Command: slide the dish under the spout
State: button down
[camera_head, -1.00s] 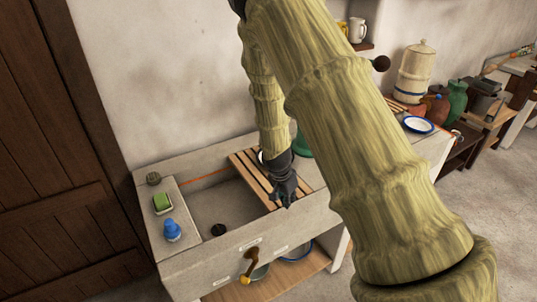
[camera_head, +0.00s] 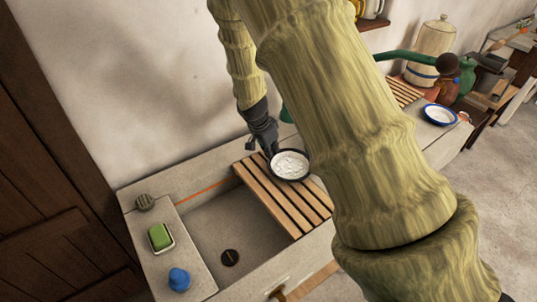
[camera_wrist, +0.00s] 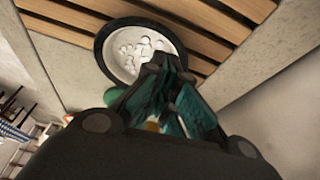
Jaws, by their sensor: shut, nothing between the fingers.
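The dish (camera_head: 290,164) is round with a dark rim and a pale, speckled inside. It sits on the wooden slats (camera_head: 262,194) at the right of the sink. My gripper (camera_head: 271,154) is shut and empty, pointing down at the dish's back-left rim. In the wrist view the fingertips (camera_wrist: 168,66) overlap the rim of the dish (camera_wrist: 129,65); I cannot tell whether they touch it. The spout is hidden by my arm.
The stone sink basin (camera_head: 215,235) lies left of the slats, with a green sponge (camera_head: 160,236) and blue bottle (camera_head: 179,280) on its left ledge. A blue-rimmed plate (camera_head: 439,115) and tan crock (camera_head: 433,50) stand to the right. The wall is close behind.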

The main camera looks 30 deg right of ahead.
jog(key=s+d+f+p, duration=0.2)
jog(key=s, duration=0.1)
jog(key=shift+f, duration=0.15)
send_over(278, 173)
jog(key=w, duration=0.1)
jog(key=f, duration=0.2)
jog(key=f+p, duration=0.1)
jog(key=f, duration=0.1)
jog(key=shift+d+f, duration=0.2)
jog(key=shift+f, duration=0.1)
jog(key=shift+d+f, duration=0.15)
jog(key=shift+f, duration=0.1)
jog(key=shift+s+d+f, duration=0.2)
jog(key=shift+s, duration=0.45)
jog(key=shift+w+f, duration=0.45)
jog(key=shift+f, duration=0.05)
jog(key=shift+s+r, duration=0.2)
jog(key=shift+s, duration=0.05)
jog(key=shift+a+f+b, duration=0.2)
jog(key=shift+a+b, duration=0.15)
jog(key=shift+a, duration=0.45)
jog(key=shift+s+a+r, duration=0.1)
jog(key=shift+a+r, duration=0.05)
jog(key=shift+a, duration=0.15)
jog(key=p+v, duration=0.4)
jog(key=v, duration=0.6)
